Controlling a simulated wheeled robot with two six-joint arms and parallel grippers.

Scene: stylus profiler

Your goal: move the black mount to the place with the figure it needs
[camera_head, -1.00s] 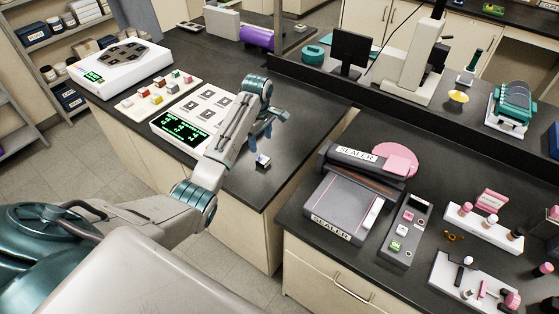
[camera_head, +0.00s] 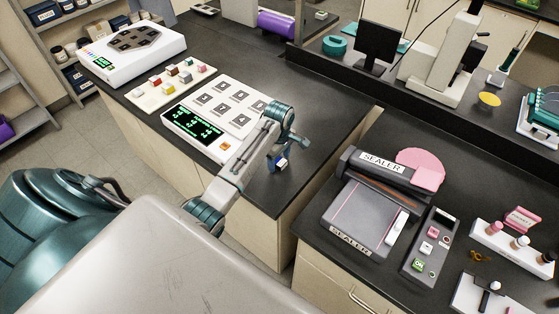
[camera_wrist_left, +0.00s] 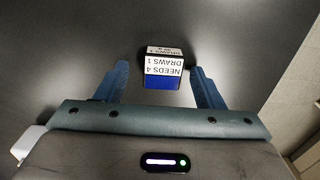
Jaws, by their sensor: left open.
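A small block (camera_head: 281,163) with black and blue faces and white labels stands on the dark bench, seemingly the black mount. In the left wrist view the block (camera_wrist_left: 163,68) shows upside-down text, "NEEDS 4 DRAWS 1". My left gripper (camera_head: 277,158) is just over it, pointing down. Its fingers (camera_wrist_left: 161,84) are open, one on each side of the block, with gaps between. My right gripper is out of view.
A board (camera_head: 145,102) with several coloured blocks lies left of the panel. A white instrument (camera_head: 110,72) stands behind it. A grey sealer (camera_head: 368,217) is on the right bench. Bare bench lies behind the block; the bench edge is close in front.

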